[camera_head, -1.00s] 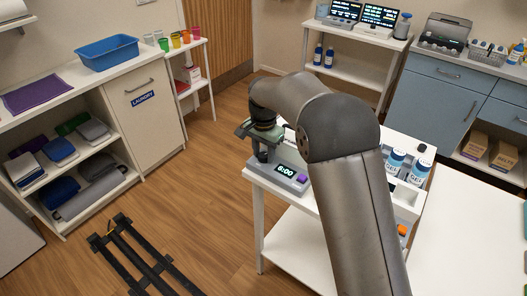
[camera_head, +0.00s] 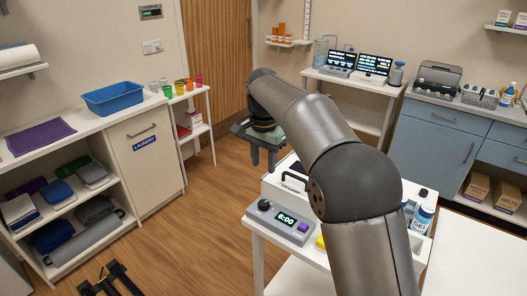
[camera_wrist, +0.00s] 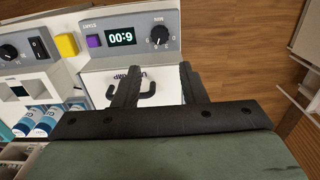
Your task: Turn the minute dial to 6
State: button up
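The grey timer device (camera_head: 276,222) sits on the front left corner of the white cart. Its display (camera_head: 287,218) reads 6:00. The black minute dial (camera_head: 264,205) is at its left end, and a purple button (camera_head: 303,227) is at its right. In the wrist view the device appears upside down, with the dial (camera_wrist: 160,36) marked MIN and the display (camera_wrist: 121,37). My gripper (camera_head: 263,158) is open and empty, raised above and apart from the dial.
A white box with a black handle (camera_head: 293,182) stands behind the timer. A yellow block (camera_wrist: 67,46) and another dial panel (camera_wrist: 22,47) are beside it. White and blue bottles (camera_wrist: 38,122) stand on the cart. Open floor (camera_head: 200,225) lies left of the cart.

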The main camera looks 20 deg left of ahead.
jog(key=shift+r, duration=1.5)
jog(key=s+d+f+n, duration=0.1)
jog(key=s+d, duration=0.4)
jog(key=d, duration=0.6)
jog(key=s+d+n, duration=0.1)
jog(key=s+d, duration=0.4)
jog(key=d, duration=0.5)
jog(key=s+d+f+n, duration=0.1)
jog(key=s+d+f, duration=0.4)
jog(key=s, duration=0.4)
jog(key=s+d+f+n, duration=0.1)
jog(key=s+d+f, duration=0.4)
jog(key=s, duration=0.5)
jog(key=shift+s+d+f, duration=0.25)
jog(key=shift+d+f, duration=0.05)
jog(key=shift+d, duration=0.45)
